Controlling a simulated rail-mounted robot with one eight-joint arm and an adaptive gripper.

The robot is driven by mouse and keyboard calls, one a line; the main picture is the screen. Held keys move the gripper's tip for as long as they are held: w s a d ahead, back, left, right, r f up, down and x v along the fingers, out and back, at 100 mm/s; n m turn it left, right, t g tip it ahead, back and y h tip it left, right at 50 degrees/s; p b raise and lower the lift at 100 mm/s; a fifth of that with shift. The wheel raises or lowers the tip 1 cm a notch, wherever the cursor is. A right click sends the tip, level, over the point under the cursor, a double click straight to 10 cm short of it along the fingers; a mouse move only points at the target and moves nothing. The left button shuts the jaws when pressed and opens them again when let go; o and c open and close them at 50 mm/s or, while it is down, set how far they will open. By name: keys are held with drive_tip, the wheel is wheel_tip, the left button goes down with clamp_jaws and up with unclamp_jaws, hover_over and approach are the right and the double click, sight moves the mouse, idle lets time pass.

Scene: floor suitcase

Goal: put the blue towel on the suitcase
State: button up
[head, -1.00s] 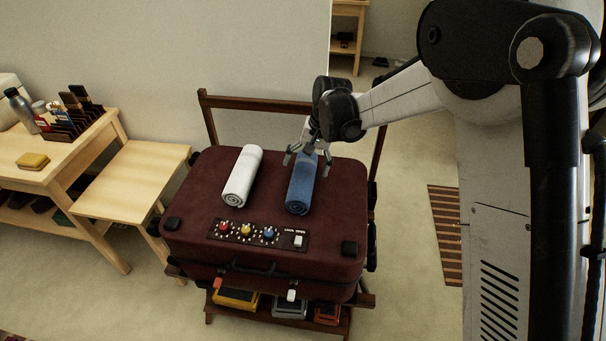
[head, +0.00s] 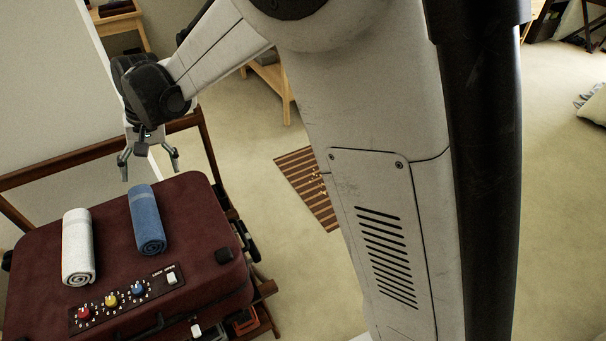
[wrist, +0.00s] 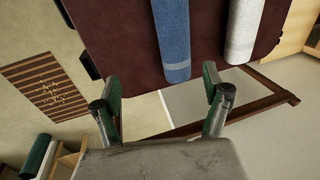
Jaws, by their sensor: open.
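The rolled blue towel (head: 147,219) lies on the closed dark red suitcase (head: 45,262), to the right of a rolled white towel. It also shows in the wrist view (wrist: 172,40), lying on the suitcase. My gripper (head: 150,175) is open and empty, above and behind the blue towel's far end and apart from it. In the wrist view my open fingers (wrist: 158,88) are spread, with the blue towel beyond them and nothing between them.
The white towel (head: 77,247) lies on the suitcase beside the blue one. A panel with coloured knobs (head: 110,301) is at the suitcase's front. A wooden rack rail (head: 85,160) stands behind the suitcase. A striped mat (head: 309,187) lies on open floor to the right.

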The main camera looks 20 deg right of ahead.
drive_tip(key=s+d+r+t, duration=0.2)
drive_tip(key=s+d+r, duration=0.3)
drive_tip(key=d, duration=0.4)
drive_tip(key=s+d+r+t, duration=0.2)
drive_tip(key=s+d+r, duration=0.4)
drive_tip(key=d, duration=0.4)
drive_tip(key=s+d+f+m+t+h, duration=0.1)
drive_tip(key=s+d+f+t+h, duration=0.1)
drive_tip(key=s+d, duration=1)
drive_tip(key=s, duration=0.2)
drive_tip(key=shift+s+d+f+t+h, duration=0.15)
drive_tip(key=shift+s+d+t+h, duration=0.05)
drive_tip(key=shift+s+t+h, duration=0.2)
